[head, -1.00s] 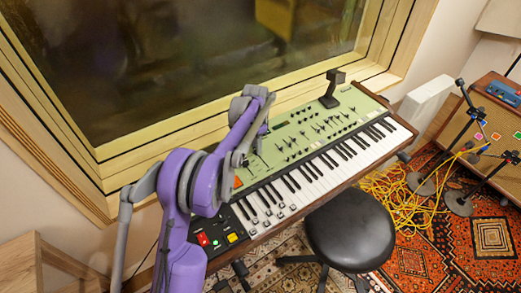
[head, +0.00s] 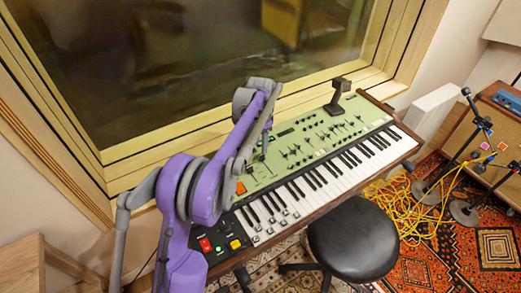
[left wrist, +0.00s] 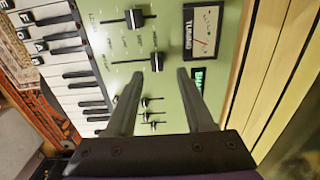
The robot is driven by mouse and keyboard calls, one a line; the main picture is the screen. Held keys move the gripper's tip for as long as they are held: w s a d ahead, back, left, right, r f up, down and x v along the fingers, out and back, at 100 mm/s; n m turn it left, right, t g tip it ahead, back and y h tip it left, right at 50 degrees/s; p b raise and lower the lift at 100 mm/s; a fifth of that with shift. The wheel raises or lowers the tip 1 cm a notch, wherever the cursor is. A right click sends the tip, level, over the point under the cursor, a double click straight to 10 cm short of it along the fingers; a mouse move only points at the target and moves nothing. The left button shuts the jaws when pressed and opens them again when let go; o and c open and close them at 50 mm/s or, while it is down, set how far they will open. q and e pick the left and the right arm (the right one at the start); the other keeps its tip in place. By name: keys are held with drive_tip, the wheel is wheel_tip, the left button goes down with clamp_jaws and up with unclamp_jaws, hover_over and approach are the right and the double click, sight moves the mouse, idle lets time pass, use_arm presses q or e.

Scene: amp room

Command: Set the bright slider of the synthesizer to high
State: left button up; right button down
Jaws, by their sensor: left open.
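The synthesizer (head: 352,113) has a pale green panel above black and white keys, under the window. My left gripper (left wrist: 160,74) is open over the panel, fingers apart and empty. In the left wrist view, a slider with a black cap (left wrist: 157,58) lies just beyond and between the fingertips; I see no clear contact. Another slider with a larger black cap (left wrist: 134,18) is farther up the picture. Their labels are too small to read, so I cannot tell which is the bright slider. In the head view my left arm partly hides the panel's left part.
A tuning meter (left wrist: 203,30) is right of the sliders in the left wrist view. A black stool (head: 352,237) stands in front of the keys. A wooden window frame (head: 180,130) borders the synthesizer's back.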

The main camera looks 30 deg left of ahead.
sight(261, 154)
use_arm(q)
wheel_tip(261, 154, up, 6)
idle(0.5)
drive_tip(key=s+d+r+n+t+p, duration=0.1)
drive_tip(key=s+d+r+n, duration=0.15)
drive_tip(key=s+d, duration=0.4)
drive_tip(key=s+d+r+n+t+p, duration=0.1)
drive_tip(key=s+d+r+t, duration=0.2)
drive_tip(key=s, duration=0.6)
drive_tip(key=s+d+f+n+p, duration=0.1)
drive_tip(key=s+d+f, duration=0.1)
drive_tip(key=s, duration=0.6)
drive_tip(key=s+d+f+n+t+p, duration=0.1)
drive_tip(key=s+d+f, duration=0.2)
drive_tip(key=s, duration=0.5)
drive_tip(key=shift+s+f, duration=0.25)
drive_tip(key=shift+f, duration=0.3)
